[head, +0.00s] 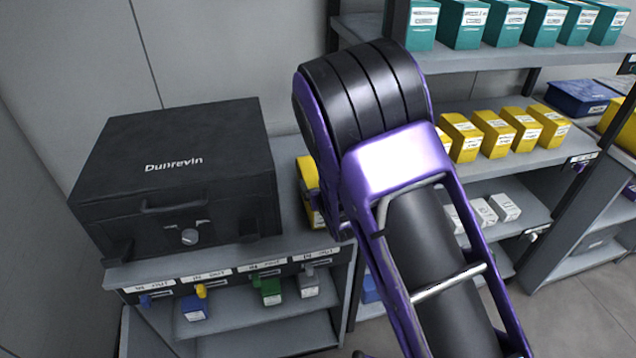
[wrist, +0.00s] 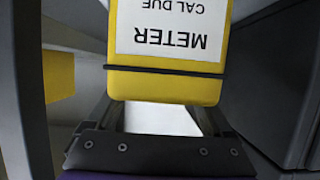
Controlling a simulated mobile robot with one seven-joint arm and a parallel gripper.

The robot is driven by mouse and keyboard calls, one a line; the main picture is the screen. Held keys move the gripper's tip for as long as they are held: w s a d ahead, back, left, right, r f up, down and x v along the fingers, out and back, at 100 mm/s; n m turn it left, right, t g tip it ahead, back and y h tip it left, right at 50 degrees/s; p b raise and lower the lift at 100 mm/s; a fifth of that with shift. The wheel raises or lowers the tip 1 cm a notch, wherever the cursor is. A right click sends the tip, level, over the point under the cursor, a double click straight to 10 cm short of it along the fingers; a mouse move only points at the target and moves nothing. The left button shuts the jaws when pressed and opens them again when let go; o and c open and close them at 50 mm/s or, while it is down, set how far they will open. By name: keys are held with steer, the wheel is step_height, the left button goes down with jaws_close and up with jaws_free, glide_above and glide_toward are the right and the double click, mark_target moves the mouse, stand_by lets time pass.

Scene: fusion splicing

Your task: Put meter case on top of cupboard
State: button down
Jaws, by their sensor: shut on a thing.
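The meter case (wrist: 166,85) is yellow with a dark strap and a white label reading METER CAL DUE, upside down in the wrist view. My gripper (wrist: 158,108) is shut on it. In the head view, part of a yellow case (head: 308,178), apparently the same one, shows beside my arm, which hides the rest and my gripper. It appears over the right part of the cupboard (head: 285,160) top, right of the black box. I cannot tell whether it touches the top.
A black Dunrevin box (head: 180,170) fills the cupboard top's left. Labelled hooks with small coloured locks line its front edge. Shelving to the right holds teal boxes (head: 465,25), yellow boxes (head: 492,132) and white boxes (head: 485,212). A yellow thing (wrist: 58,75) is at left in the wrist view.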

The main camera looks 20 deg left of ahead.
jaws_free()
steer(key=shift+f, duration=0.15)
steer(key=shift+r, duration=0.3)
steer(key=v, duration=1.2)
steer(key=shift+f, duration=0.1)
